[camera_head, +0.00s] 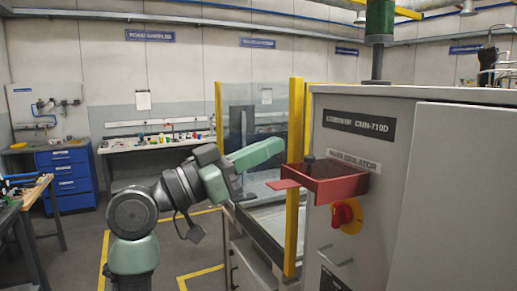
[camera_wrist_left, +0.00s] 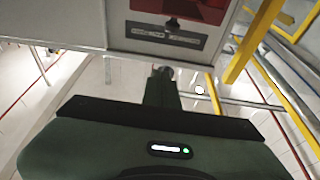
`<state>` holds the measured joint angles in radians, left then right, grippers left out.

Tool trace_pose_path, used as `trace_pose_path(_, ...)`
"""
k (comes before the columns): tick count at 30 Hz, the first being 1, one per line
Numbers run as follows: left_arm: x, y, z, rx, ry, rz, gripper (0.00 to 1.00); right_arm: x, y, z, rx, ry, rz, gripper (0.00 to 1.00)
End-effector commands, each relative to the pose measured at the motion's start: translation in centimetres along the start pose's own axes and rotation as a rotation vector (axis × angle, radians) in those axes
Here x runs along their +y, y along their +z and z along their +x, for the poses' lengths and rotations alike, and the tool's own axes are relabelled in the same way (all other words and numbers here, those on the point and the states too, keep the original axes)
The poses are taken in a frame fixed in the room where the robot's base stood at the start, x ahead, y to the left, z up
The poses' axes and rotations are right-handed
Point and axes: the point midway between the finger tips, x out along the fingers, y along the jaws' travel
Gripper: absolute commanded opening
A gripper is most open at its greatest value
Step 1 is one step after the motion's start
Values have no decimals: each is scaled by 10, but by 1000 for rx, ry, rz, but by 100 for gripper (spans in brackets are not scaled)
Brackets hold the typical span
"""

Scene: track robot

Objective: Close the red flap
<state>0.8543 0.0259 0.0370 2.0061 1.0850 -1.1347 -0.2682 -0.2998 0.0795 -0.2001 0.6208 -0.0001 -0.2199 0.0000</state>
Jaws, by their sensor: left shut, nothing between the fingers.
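The red flap (camera_head: 335,184) stands out from the side of the grey machine cabinet, just under the white isolator label (camera_head: 354,161). A thin red tab (camera_head: 284,184) extends from its left side. Below it is a red rotary knob (camera_head: 342,215) on a yellow plate. My left gripper (camera_head: 277,147), green, is to the left of the flap and a little higher, with a visible gap in the picture. In the left wrist view its fingers (camera_wrist_left: 163,73) are shut and empty, and part of the red flap (camera_wrist_left: 195,10) shows at the top edge. My right gripper is out of view.
A yellow post (camera_head: 294,235) and a clear panel stand beside the cabinet (camera_head: 455,190), close behind my left gripper. A workbench (camera_head: 160,146) and a blue drawer unit (camera_head: 66,178) are at the back. Yellow-lined floor lies at left.

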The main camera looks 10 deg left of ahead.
Motion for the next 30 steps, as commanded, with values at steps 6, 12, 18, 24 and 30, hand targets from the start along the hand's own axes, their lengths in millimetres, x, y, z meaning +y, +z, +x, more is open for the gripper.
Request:
trace_pose_path(6,0,-6,52,1,1,-7,0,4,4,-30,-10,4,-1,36)
trace_pose_path(12,-2,13,68,-3,-4,-9,0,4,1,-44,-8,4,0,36)
trace_pose_path(18,-1,33,60,-1,-4,-5,0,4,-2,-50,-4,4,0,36)
trace_pose_path(24,-2,39,58,0,-4,-3,0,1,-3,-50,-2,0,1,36)
trace_pose_path(30,-2,38,58,0,-4,-2,0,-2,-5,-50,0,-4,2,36)
